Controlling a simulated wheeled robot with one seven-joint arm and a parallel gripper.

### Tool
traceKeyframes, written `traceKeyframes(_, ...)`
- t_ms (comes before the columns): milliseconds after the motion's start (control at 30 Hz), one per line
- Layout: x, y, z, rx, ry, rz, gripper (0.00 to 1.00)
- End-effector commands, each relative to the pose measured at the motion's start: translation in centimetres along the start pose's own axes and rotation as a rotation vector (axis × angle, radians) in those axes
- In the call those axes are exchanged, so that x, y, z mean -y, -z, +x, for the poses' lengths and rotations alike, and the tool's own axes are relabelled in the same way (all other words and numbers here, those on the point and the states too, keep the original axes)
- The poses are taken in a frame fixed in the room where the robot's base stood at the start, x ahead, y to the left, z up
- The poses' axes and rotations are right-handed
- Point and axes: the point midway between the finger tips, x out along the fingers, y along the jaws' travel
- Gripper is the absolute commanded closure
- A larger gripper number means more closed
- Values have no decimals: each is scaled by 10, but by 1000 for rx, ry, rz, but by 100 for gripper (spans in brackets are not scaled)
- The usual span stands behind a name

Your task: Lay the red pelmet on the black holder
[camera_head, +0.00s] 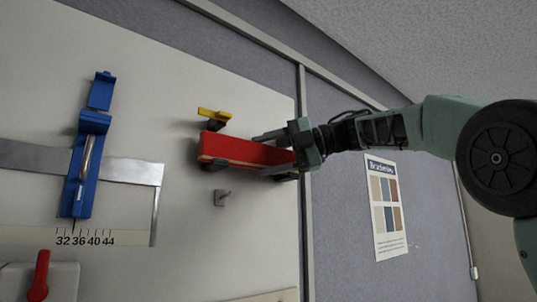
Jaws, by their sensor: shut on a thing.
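The red pelmet (235,149) is a long red bar with a pale lower edge, in front of the pale wall panel. My gripper (266,153) comes from the right and is shut on the pelmet's right part, one finger above it and one below. Dark parts of what looks like the black holder (214,165) show under the pelmet's left end and near its right end (287,177). The pelmet hides the rest. I cannot tell whether the pelmet touches these dark parts or hangs just in front of them.
A yellow piece (214,114) on a dark bracket sits just above the pelmet. A small grey peg (221,197) sticks out below. A blue slider (86,165) on a metal scale and a red lever (39,275) are left. A poster (385,207) hangs right.

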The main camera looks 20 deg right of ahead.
Motion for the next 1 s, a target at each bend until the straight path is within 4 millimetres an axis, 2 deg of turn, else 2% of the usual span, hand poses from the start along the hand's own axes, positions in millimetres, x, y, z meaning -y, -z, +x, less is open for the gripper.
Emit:
traceKeyframes(167,4,0,1,0,0,0,80)
traceKeyframes(200,4,0,1,0,0,-1,36)
traceKeyframes(267,3,0,1,0,0,0,20)
traceKeyframes(300,3,0,1,0,0,0,16)
traceKeyframes(667,4,-1,-5,2,0,0,16)
traceKeyframes(867,6,-2,-38,6,0,-1,16)
traceKeyframes(1000,6,-2,-72,9,1,-1,16)
